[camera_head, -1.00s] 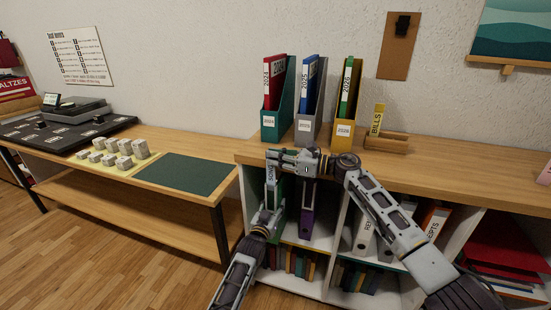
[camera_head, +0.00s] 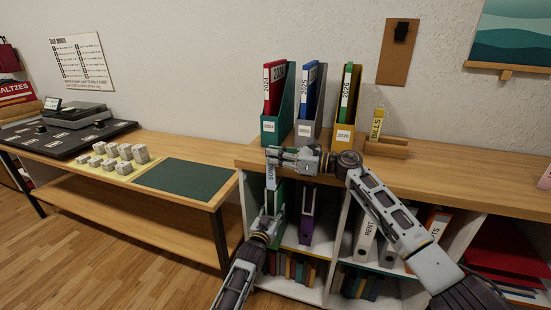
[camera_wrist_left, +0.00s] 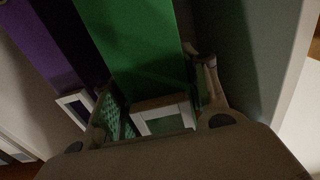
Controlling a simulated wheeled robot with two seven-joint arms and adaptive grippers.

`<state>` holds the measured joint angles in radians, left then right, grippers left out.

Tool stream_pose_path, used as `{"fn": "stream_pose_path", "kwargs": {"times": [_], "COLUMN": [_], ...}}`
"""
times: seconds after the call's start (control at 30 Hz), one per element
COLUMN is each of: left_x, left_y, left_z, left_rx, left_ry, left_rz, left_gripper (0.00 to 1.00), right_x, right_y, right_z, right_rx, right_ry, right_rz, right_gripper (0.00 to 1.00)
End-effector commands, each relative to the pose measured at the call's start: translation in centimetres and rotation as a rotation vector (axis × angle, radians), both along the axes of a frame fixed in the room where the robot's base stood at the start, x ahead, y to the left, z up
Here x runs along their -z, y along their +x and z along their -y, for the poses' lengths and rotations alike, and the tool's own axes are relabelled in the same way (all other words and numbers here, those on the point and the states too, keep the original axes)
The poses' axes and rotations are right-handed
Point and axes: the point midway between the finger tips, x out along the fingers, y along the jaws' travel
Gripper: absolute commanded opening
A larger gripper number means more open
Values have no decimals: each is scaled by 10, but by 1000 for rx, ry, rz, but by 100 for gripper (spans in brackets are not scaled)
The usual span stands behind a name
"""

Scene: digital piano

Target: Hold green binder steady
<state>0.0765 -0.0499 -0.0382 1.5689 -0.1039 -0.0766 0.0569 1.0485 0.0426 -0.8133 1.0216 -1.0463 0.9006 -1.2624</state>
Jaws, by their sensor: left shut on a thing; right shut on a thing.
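The green binder (camera_wrist_left: 140,40) stands in the left part of the shelf unit. Its green spine fills the middle of the left wrist view, with a white-framed label holder low on it. In the head view its white label (camera_head: 271,178) shows below my right gripper. My left gripper (camera_head: 271,213) is shut on the binder's lower part; its fingers (camera_wrist_left: 160,103) lie on both sides of the spine. My right gripper (camera_head: 272,157) is shut at the binder's top, by the shelf-top edge; its fingers hide the contact.
A purple binder (camera_head: 307,215) stands just right of the green one. Red, blue and green binders in holders (camera_head: 275,128) stand on the wooden top (camera_head: 470,165). A side table (camera_head: 150,203) with a dark green mat (camera_head: 190,178) is at left.

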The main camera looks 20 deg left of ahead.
Motion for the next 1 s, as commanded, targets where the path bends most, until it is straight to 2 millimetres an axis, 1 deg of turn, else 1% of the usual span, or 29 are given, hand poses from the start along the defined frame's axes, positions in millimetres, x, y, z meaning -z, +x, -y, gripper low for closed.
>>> {"fn": "stream_pose_path", "kwargs": {"times": [0.57, 0.77, 1.0], "left_x": [0, 0, 0], "left_y": [0, 0, 0], "left_z": [0, 0, 0], "left_rx": [0, 0, 0], "left_ry": [0, 0, 0], "left_rz": [0, 0, 0], "left_gripper": [0, 0, 0], "right_x": [-5, -22, -46], "right_y": [0, 4, 15], "right_z": [0, 3, 16], "right_rx": [0, 4, 20], "right_ry": [0, 0, -1], "right_rz": [0, 3, 2], "right_gripper": [0, 0, 0]}}
